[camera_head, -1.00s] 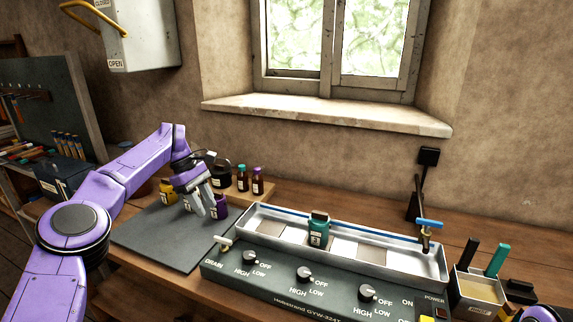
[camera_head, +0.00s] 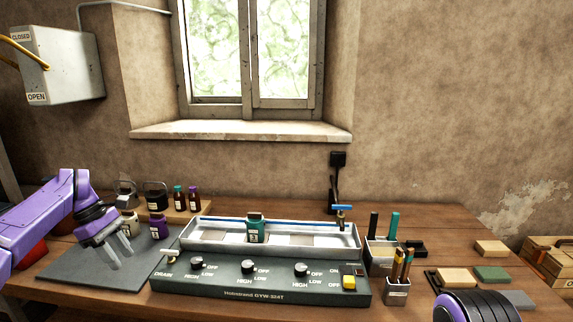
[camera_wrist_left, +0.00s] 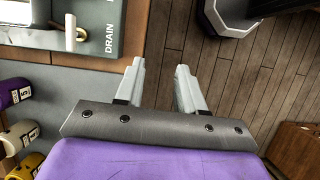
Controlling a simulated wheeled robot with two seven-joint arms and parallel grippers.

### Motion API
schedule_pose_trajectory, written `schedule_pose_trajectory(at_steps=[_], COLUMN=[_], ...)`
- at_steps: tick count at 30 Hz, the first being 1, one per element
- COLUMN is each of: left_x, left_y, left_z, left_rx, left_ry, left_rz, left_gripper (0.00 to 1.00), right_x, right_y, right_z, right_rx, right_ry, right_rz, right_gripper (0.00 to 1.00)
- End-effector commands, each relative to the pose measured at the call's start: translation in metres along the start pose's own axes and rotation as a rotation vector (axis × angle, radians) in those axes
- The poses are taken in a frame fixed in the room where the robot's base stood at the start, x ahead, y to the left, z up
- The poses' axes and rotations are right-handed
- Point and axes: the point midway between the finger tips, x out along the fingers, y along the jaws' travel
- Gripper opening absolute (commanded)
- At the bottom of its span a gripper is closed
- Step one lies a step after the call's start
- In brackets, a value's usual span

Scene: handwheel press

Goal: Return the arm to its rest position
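My left arm comes in from the left in the head view. Its gripper (camera_head: 118,257) hangs over the dark mat (camera_head: 82,268), tilted downward. In the left wrist view the two grey fingers (camera_wrist_left: 159,75) stand apart with nothing between them. A purple bottle (camera_head: 158,228) and a cream bottle (camera_head: 129,226) stand behind the gripper, apart from it. Purple, cream and yellow bottles (camera_wrist_left: 25,166) show at the left edge of the wrist view. Of my right arm only a purple and black link shows at the lower right; its gripper is out of view.
The control unit (camera_head: 258,285) with its metal tray (camera_head: 185,240) stands right of the mat, a teal bottle (camera_head: 255,232) in the tray. Pen holders (camera_head: 397,293) and coloured blocks (camera_head: 492,273) stand farther right. The wooden bench (camera_head: 420,222) is clear at the back right.

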Motion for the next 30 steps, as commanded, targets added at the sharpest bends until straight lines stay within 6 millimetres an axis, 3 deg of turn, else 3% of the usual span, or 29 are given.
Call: schedule_pose_trajectory(at_steps=[11, 17, 22, 26, 27, 29, 30], left_x=[0.080, 0.149, 0.221, 0.301, 0.328, 0.363, 0.380], left_y=[-0.009, -0.027, -0.052, -0.098, -0.122, -0.164, -0.194], left_z=[-0.008, -0.024, -0.037, -0.037, -0.034, -0.029, -0.025], left_rx=[-0.080, -0.078, 0.077, 0.412, 0.536, 0.690, 0.767], left_ry=[0.351, 0.749, 1.162, 1.371, 1.363, 1.291, 1.222], left_rz=[-0.196, -0.288, -0.243, -0.076, -0.018, 0.040, 0.057], left_gripper=[0.38, 0.38, 0.38, 0.38, 0.38, 0.38, 0.38], right_x=[0.003, 0.006, 0.010, 0.015, 0.016, 0.018, 0.018], right_y=[-0.001, -0.001, -0.001, -0.001, -0.002, -0.002, -0.002], right_z=[0.001, 0.002, 0.004, 0.006, 0.006, 0.007, 0.007], right_rx=[0.000, 0.000, 0.000, 0.000, 0.000, 0.000, 0.000], right_ry=[0.001, 0.000, 0.000, 0.000, 0.000, 0.000, 0.000], right_rz=[0.000, 0.000, 0.000, 0.000, 0.000, 0.000, 0.000], right_gripper=[0.40, 0.40, 0.40, 0.40, 0.40, 0.40, 0.40])
